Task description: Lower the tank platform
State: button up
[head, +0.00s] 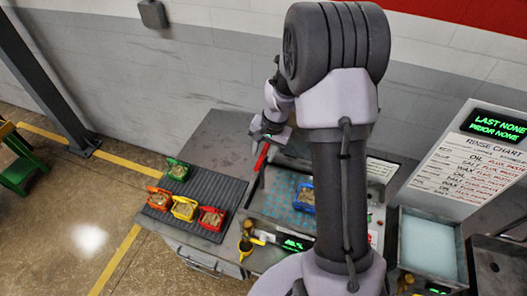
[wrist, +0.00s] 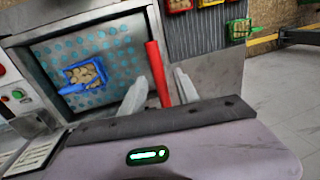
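The tank platform is a grey panel with teal dots (head: 279,190), also in the wrist view (wrist: 118,45). A blue basket (head: 306,199) of tan pieces sits on it and shows in the wrist view (wrist: 84,75). A red lever handle (head: 261,158) stands at the tank's left edge in the head view. In the wrist view the red handle (wrist: 157,70) rises between the two pale fingers of my gripper (wrist: 160,80), with visible gaps on both sides. My gripper is open around or just behind the handle; contact cannot be told. My arm hides part of the tank in the head view.
Green (head: 178,170), orange (head: 159,199), yellow (head: 185,209) and red (head: 211,219) baskets stand on a black ribbed mat (head: 231,190) left of the tank. A rinse chart board (head: 470,155) and a second basin (head: 429,247) are on the right.

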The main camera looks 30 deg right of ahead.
grip_shut()
jog(key=shift+r, duration=0.1)
dwell(1.2)
